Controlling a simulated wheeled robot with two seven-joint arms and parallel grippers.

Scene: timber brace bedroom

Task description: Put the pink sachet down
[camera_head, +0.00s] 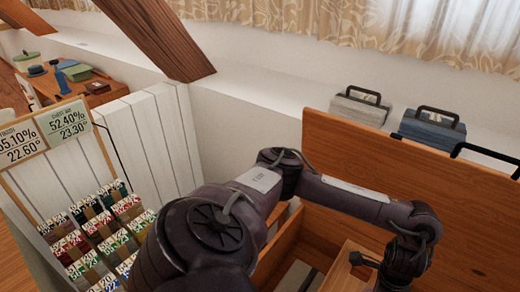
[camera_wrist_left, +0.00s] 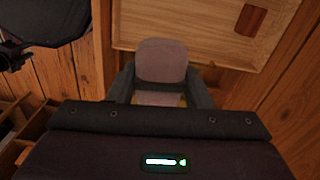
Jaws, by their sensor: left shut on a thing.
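The pink sachet (camera_wrist_left: 160,62), dull pink and rounded at its top edge, shows in the left wrist view. My left gripper (camera_wrist_left: 160,84) is shut on it, with one dark finger on each side. A pale wooden board or tray with a raised rim (camera_wrist_left: 205,62) lies beyond the sachet; I cannot tell whether they touch. In the head view my left arm reaches right, to an open wooden chest or desk with a raised panel (camera_head: 400,185). The sachet cannot be made out there. My right gripper is not identifiable in either view.
A grey handled case (camera_head: 358,110) and a blue handled case (camera_head: 432,130) stand on the white ledge behind the panel. A rack of coloured packets (camera_head: 90,235) stands at left. A timber beam (camera_head: 160,35) slants down at the top. A reddish-brown patch (camera_wrist_left: 250,20) marks the board.

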